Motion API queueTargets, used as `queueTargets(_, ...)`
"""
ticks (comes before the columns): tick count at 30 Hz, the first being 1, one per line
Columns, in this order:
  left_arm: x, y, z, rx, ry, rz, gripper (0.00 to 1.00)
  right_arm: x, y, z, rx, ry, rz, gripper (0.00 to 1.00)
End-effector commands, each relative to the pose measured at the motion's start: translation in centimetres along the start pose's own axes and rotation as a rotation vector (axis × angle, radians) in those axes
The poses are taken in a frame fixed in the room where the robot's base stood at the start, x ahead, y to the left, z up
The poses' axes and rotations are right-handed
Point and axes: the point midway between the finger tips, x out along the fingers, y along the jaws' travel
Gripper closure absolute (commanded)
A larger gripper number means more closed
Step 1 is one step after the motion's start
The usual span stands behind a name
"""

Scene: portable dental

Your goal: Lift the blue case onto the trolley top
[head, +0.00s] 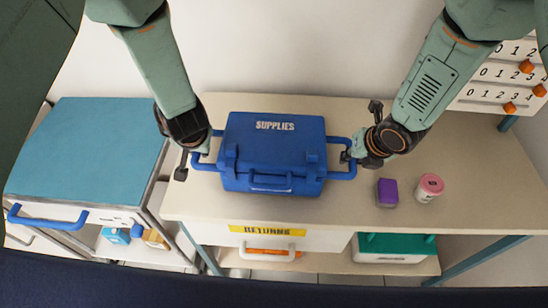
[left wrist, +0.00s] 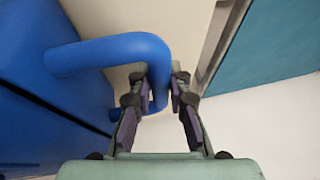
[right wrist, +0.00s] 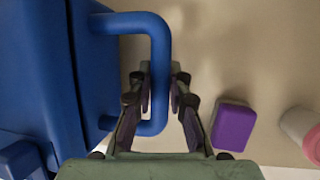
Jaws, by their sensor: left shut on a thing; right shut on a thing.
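The blue case (head: 275,150), lettered SUPPLIES, is on or just above the beige table (head: 455,150); I cannot tell if it touches. It has a loop handle on each side. My left gripper (head: 188,158) is shut on the left side handle, which shows between its fingers in the left wrist view (left wrist: 158,75). My right gripper (head: 350,158) is shut on the right side handle, also seen in the right wrist view (right wrist: 160,70). The trolley (head: 85,150) with a teal top stands left of the table; its top is bare.
A purple block (head: 387,192) and a pink-lidded jar (head: 429,187) stand on the table right of the case. A drawer marked RETURNS (head: 267,232) is below the front edge. A panel with orange knobs (head: 505,75) is at the back right. A narrow gap separates trolley and table.

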Motion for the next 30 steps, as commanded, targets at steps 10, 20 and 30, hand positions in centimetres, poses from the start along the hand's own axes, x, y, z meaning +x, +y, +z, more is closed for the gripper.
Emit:
queueTargets(10,0.0,0.0,-0.2,-0.001,0.005,-0.001,1.0,0.0,0.1,0.2,0.0,-0.005,0.002,1.0)
queueTargets(20,-0.7,-0.2,-0.5,-0.001,0.004,-0.001,1.0,-0.7,0.2,0.5,0.0,-0.004,0.001,1.0)
queueTargets(30,-2.8,-0.6,-1.3,0.0,0.003,-0.001,1.0,-2.8,0.6,1.3,0.0,-0.004,0.001,1.0)
